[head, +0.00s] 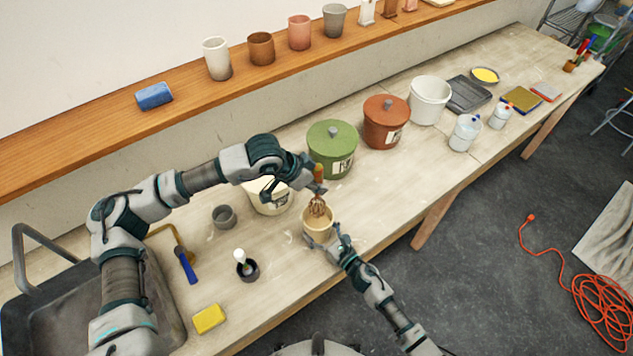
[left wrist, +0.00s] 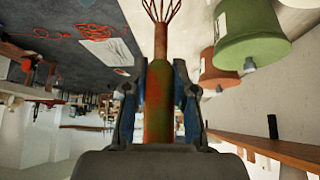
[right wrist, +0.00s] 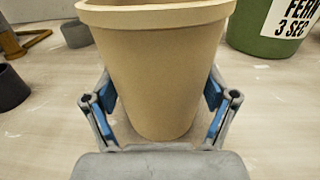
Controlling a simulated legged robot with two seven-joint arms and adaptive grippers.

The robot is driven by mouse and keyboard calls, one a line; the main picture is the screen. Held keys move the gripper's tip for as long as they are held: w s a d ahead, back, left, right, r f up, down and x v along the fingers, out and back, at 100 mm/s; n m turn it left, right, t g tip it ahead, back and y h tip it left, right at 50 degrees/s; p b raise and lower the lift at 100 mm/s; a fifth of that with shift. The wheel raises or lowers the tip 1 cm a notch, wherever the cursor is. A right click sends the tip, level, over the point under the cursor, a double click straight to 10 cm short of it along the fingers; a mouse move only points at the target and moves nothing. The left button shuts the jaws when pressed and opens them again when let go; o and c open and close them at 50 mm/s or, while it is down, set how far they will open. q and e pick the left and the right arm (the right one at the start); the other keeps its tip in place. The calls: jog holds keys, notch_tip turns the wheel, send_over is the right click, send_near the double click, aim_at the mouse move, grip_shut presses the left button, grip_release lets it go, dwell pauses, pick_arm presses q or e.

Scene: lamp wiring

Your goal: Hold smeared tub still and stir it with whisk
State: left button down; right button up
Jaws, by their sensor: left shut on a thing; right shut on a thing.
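The smeared tub (head: 319,225) is a tan, tapered pot standing upright on the bench near its front edge. My right gripper (head: 326,243) is shut around its lower side; the right wrist view shows the tub (right wrist: 160,70) between the blue finger pads (right wrist: 160,100). My left gripper (head: 313,182) is shut on the whisk's handle, green and red in the left wrist view (left wrist: 160,105). The whisk (head: 318,207) points down, with its brown wires at the tub's mouth. How deep the wires reach is hidden.
A green lidded bucket (head: 331,150) and a cream bucket (head: 270,198) stand close behind the tub.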

aim_at(317, 174)
pick_arm(q)
jog(key=shift+r, duration=0.15)
jog(key=shift+r, duration=1.9)
pick_arm(e)
jog(key=o, duration=1.1)
jog(key=shift+s, duration=0.1)
pick_arm(q)
jog(key=shift+d, duration=0.1)
pick_arm(e)
jog(key=v, duration=1.2)
